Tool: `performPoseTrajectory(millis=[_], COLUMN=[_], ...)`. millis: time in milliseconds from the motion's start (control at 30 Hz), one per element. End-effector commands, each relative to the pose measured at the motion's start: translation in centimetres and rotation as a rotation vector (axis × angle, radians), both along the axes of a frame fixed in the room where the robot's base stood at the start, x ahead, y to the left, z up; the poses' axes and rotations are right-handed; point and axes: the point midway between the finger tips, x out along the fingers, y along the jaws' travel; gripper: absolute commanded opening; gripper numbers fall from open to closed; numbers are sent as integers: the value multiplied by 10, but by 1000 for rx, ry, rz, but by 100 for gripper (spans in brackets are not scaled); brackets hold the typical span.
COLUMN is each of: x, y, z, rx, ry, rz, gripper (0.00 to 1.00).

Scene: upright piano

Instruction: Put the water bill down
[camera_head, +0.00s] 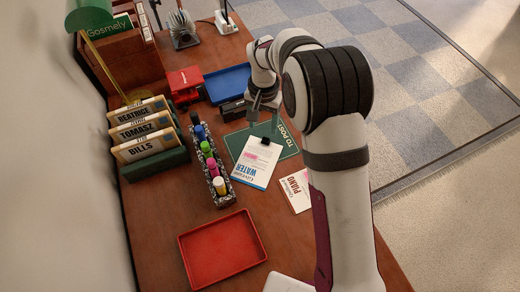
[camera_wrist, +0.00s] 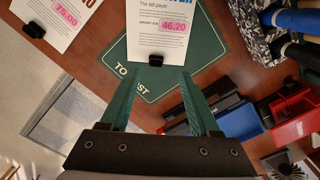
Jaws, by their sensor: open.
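In the wrist view the bill (camera_wrist: 160,42) shows a pink 46.20 mark. My gripper (camera_head: 262,120) is just beyond the clip end of the bill. In the wrist view its two green fingers (camera_wrist: 158,78) are spread apart, with nothing held between them.
A piano paper (camera_head: 297,191) lies right of the bill. A red tray (camera_head: 222,249) sits nearer.

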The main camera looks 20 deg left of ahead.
Motion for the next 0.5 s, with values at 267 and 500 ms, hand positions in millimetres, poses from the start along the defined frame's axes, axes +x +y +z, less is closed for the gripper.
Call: performPoseTrajectory(millis=[267, 500], x=[0, 1], y=[-6, -6], z=[-45, -72], rx=[-2, 2], ry=[4, 0], rz=[-1, 0], gripper=[62, 62])
